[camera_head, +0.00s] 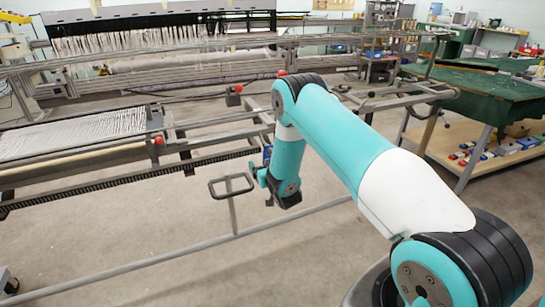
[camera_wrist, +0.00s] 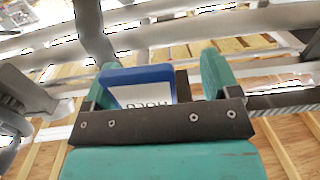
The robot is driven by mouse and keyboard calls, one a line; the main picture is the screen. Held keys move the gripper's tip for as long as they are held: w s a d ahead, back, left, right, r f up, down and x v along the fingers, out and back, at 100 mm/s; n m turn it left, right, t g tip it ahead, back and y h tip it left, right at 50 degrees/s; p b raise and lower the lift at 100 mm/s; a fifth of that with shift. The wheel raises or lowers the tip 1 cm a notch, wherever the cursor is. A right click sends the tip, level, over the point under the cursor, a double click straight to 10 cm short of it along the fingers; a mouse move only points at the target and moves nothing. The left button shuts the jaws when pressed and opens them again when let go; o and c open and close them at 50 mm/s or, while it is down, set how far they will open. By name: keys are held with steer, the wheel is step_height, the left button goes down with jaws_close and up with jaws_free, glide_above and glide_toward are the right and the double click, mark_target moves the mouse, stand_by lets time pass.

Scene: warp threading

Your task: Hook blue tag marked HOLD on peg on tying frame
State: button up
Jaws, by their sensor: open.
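The blue tag (camera_wrist: 138,75) shows in the wrist view between my fingers, nearer the left one. Its white face carries dark lettering, partly hidden by the dark gripper body. My gripper (camera_wrist: 160,80) is open, with a teal finger on each side and a gap between the tag and the right finger. A grey bar (camera_wrist: 92,30) of the frame ends behind the tag's top edge; I cannot tell whether the tag hangs on a peg. In the head view, a small bit of blue (camera_head: 267,152) shows by my gripper (camera_head: 258,172), beside the tying frame's rail (camera_head: 205,157).
Red knobs (camera_head: 158,140) sit along the metal frame. A grey rectangular loop on a post (camera_head: 231,186) stands just left of my gripper. A green-topped table (camera_head: 490,95) is at the right. The concrete floor (camera_head: 150,215) in front is mostly clear.

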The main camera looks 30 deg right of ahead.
steer(key=shift+s+d+r, duration=0.25)
steer(key=shift+s+r, duration=0.35)
steer(key=shift+r, duration=0.05)
steer(key=shift+s+d+r, duration=0.2)
steer(key=shift+s+r, duration=0.4)
steer(key=s+a+f+b, duration=0.1)
steer(key=s+a, duration=0.1)
steer(key=s, duration=0.4)
steer(key=s+a+f+b, duration=0.1)
steer(key=s+a+f, duration=0.1)
steer(key=s, duration=0.5)
steer(key=w+a+r+g+y+p, duration=0.4)
steer(key=a+r, duration=0.3)
steer(key=r, duration=0.4)
steer(key=s+a+r+n+g+y+p, duration=0.3)
steer(key=s+a+r+g, duration=0.1)
steer(key=a+r, duration=0.55)
steer(key=s+a+r+n+g+p, duration=0.2)
steer(key=s+r, duration=0.5)
steer(key=s, duration=0.5)
steer(key=s+a+r+n+g+p, duration=0.1)
steer(key=s+a+r+n+g, duration=0.3)
steer(key=s+r+g, duration=0.3)
steer(key=s, duration=0.5)
steer(key=shift+a+y+p, duration=0.15)
steer(key=shift+y+p, duration=0.15)
steer(key=shift+p, duration=0.05)
